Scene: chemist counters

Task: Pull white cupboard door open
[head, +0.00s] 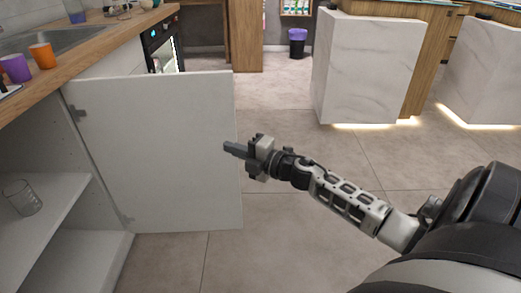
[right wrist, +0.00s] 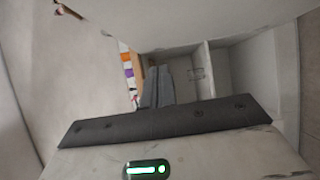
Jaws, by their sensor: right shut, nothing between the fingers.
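The white cupboard door (head: 155,150) stands wide open in the head view, swung out from its hinges at the left. The open cupboard (head: 45,185) shows its inner shelves. My right gripper (head: 228,146) is shut and empty, with its fingertips at or just in front of the door's free edge; I cannot tell whether they touch it. In the right wrist view the shut fingers (right wrist: 158,88) point toward the cupboard interior, with a pale panel across the top. My left gripper is not in view.
A glass (head: 21,198) stands on the cupboard shelf. Purple (head: 15,68) and orange (head: 42,56) cups stand on the wooden counter (head: 95,45) above. An oven (head: 163,45) is behind the door. Marble counters (head: 368,68) stand farther back; the tiled floor between is clear.

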